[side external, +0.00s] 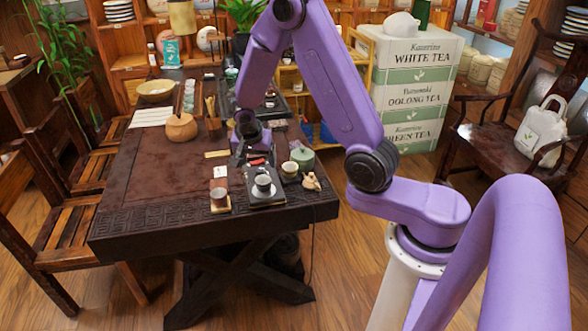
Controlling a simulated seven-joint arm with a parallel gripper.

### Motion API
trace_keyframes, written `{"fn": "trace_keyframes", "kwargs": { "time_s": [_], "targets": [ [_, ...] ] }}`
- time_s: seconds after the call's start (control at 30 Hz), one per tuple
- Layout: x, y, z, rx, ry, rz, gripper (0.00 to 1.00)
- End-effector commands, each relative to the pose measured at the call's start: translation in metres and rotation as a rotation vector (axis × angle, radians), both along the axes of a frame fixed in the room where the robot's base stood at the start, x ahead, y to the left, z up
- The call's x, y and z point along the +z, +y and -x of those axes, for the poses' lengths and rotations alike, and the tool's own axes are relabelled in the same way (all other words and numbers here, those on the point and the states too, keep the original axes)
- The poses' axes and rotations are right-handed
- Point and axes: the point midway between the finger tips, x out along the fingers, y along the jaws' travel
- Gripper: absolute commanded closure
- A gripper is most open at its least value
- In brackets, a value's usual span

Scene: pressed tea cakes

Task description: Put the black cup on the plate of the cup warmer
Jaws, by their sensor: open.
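A small black cup (263,182) with a pale inside stands upright on a dark, square, flat device that looks like the cup warmer (279,199). The cup appears to be on its round plate, but the contact is too small to make out. My gripper (257,163) is just behind the cup, pointing down at the far edge of the warmer. It is open, and I see nothing held in it. Its fingertips are small and partly merge with the dark things around them.
A brownish cup (220,194) stands on a wooden stand left of the warmer. A pale cup (289,168), green lidded jar (303,158) and small figurine (311,181) crowd its right. A round tan pot (181,127) is farther back. The table's left half (150,190) is clear.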

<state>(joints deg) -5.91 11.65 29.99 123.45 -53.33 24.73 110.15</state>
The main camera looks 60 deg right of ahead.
Motion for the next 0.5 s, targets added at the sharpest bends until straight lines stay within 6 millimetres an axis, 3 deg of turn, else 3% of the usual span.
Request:
{"fn": "trace_keyframes", "kwargs": {
  "time_s": [0.27,0.5],
  "targets": [
    [0.023,0.028,0.003,0.213,0.047,0.023,0.18],
    [0.051,0.068,0.024,0.531,0.126,0.044,0.18]
  ]
}}
